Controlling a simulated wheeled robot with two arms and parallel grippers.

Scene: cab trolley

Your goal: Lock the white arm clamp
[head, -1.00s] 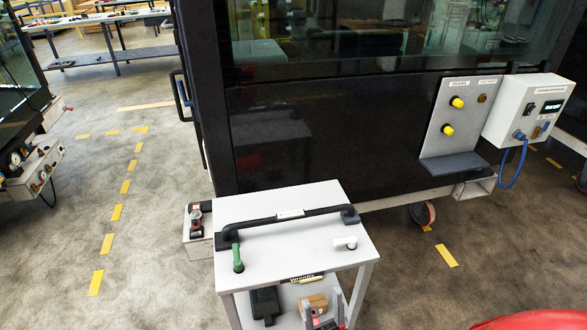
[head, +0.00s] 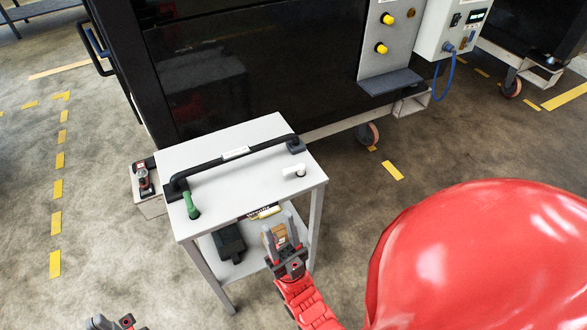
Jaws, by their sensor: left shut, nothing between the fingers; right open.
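The white arm clamp (head: 294,171) is a small white lever on the right part of the white trolley top (head: 232,180). A green clamp lever (head: 191,205) sits at the trolley's front left corner, tilted up. My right gripper (head: 281,226) is open, in front of the trolley's front edge and below and slightly left of the white clamp in the picture, apart from it. My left gripper (head: 111,322) is at the bottom left edge, mostly cut off, shut and empty, far from the trolley.
A black handle bar (head: 235,158) crosses the trolley top behind the clamps. A black case (head: 229,242) and a cardboard box (head: 275,237) lie on the lower shelf. A dark cabinet (head: 250,70) stands close behind.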

